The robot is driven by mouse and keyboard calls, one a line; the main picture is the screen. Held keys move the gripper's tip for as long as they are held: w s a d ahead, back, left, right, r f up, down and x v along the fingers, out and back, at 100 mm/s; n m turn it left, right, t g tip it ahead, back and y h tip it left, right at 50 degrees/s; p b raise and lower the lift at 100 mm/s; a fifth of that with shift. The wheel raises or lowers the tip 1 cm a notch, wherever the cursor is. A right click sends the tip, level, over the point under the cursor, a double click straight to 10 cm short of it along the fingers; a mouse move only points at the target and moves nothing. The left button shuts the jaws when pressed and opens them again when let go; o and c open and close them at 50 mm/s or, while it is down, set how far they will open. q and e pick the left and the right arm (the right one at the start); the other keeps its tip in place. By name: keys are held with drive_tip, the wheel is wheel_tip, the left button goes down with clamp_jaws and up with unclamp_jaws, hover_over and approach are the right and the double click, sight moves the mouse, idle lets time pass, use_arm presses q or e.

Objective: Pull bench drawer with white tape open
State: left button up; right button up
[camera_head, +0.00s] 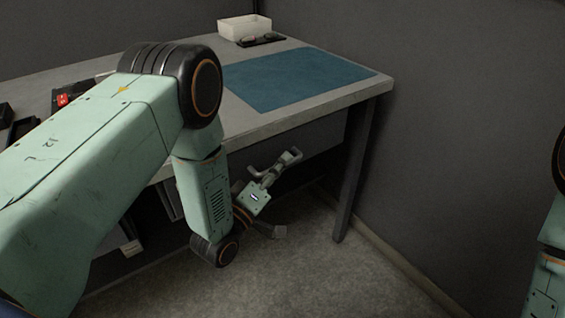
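The grey workbench (300,118) runs across the view from the left to the middle right. Beneath its left part, drawer fronts (172,203) show in part behind my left arm. A small pale patch (131,247) sits on a lower front; I cannot tell whether it is white tape or a handle. My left gripper (276,164) is under the bench's front edge, right of the drawer fronts. Its fingers are apart, with nothing seen between them, and it touches no drawer that I can see. My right arm shows at the right edge; its gripper is out of view.
A blue mat (300,78), a white box (244,28) and a dark tray (262,41) lie on the bench top. A red switch (62,100) sits at the left. A dark bench leg (355,175) stands right of my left gripper. The floor (300,270) in front is clear.

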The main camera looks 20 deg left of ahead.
use_arm(q)
drive_tip(key=shift+s+r, duration=0.2)
drive_tip(key=shift+s, duration=0.05)
drive_tip(key=shift+f, duration=0.1)
clamp_jaws()
idle(0.3)
